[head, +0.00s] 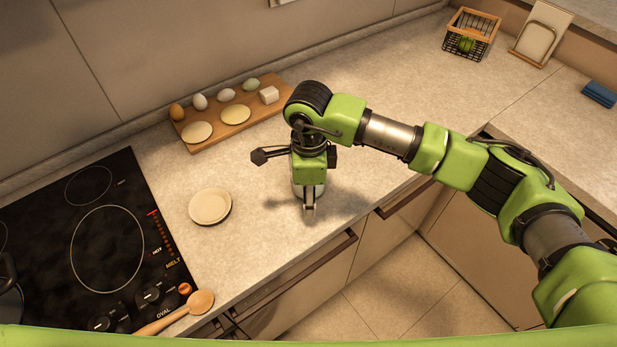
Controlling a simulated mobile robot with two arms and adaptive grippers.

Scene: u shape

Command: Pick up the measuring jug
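I cannot clearly make out a measuring jug in the head view. A small pale patch shows at the underside of my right gripper (309,207), but I cannot tell whether it is part of a jug or of the gripper. My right arm comes in from the right, and its gripper points down over the counter (370,200) near the front edge. The wrist hides the counter directly behind it. I cannot tell whether the fingers are open or shut. My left gripper is not in view.
A cream plate (210,206) lies left of the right gripper. A wooden board (190,147) holding eggs and pale rounds lies behind. A black hob (60,240) and wooden spoon (200,302) are at left. A wire basket (471,35) stands at back right. The counter's middle is clear.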

